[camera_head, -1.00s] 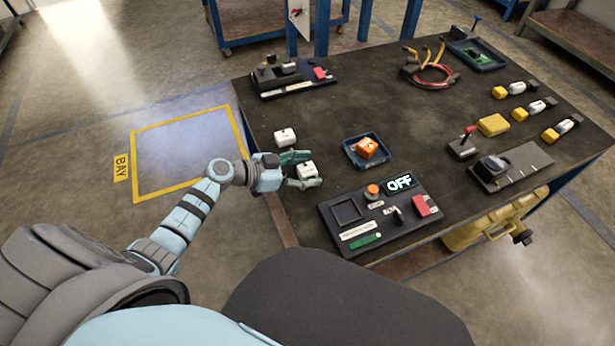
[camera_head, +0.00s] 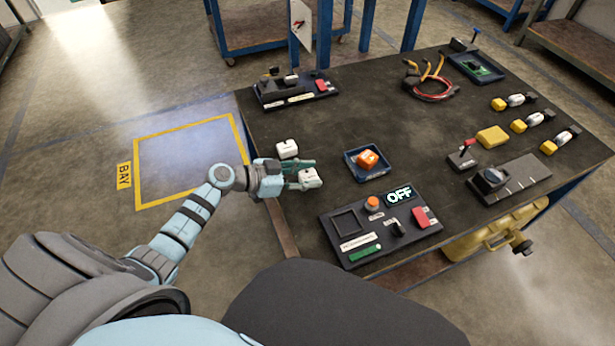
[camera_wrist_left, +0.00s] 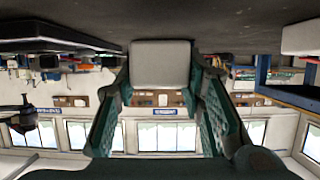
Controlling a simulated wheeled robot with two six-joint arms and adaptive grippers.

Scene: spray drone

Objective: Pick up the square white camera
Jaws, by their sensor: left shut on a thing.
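A white block-like camera (camera_head: 309,178) is between the fingers of my left gripper (camera_head: 304,177), at the left part of the dark table. In the left wrist view the white camera (camera_wrist_left: 160,64) sits between the two green fingers of the left gripper (camera_wrist_left: 160,84), which are shut on its sides. It looks to be at the table surface; I cannot tell whether it is lifted. A second white block (camera_head: 287,149) stands just behind the gripper on the table. My right gripper is not in view.
An orange block lies in a blue tray (camera_head: 352,172) right of the gripper. A black rack (camera_head: 265,102), cables (camera_head: 432,93) and several yellow-and-white parts stand farther off. The table middle is clear.

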